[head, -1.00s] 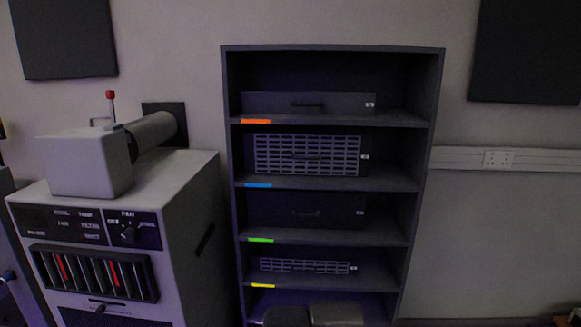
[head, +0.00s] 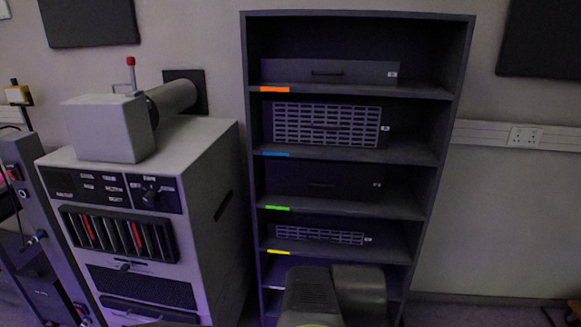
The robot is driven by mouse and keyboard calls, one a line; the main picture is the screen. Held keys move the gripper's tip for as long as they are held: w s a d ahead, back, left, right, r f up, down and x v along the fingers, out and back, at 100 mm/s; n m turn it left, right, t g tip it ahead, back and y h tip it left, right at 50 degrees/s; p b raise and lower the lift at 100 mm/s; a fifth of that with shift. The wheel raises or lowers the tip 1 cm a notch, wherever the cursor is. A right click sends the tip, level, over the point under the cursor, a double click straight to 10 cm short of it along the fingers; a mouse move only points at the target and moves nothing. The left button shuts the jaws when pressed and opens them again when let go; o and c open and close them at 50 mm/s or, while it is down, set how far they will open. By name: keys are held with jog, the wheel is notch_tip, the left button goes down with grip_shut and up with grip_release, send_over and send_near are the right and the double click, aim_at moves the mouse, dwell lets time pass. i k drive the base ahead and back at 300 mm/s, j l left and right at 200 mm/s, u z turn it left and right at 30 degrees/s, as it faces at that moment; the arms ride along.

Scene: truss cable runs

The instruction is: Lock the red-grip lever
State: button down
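The red-grip lever (head: 131,64) stands upright on top of the grey machine cabinet at the left in the head view. It is a thin pale rod with a small red grip, close to a light box (head: 108,128) that joins a round duct (head: 172,98) running to the wall. A thin wire-like piece sits beside the rod's foot. Whether the lever is locked cannot be told at this size. My gripper is not in view, and nothing is seen touching the lever. Dark rounded parts at the bottom centre seem to be my own arm.
The machine cabinet (head: 211,163) has a knob, red-marked slots and a vent on its front. A dark shelf unit (head: 456,87) with coloured tabs stands right of it. Other equipment (head: 22,150) stands at the far left. Floor shows at the lower right.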

aim_at(131, 61)
jog(key=u, duration=1.2)
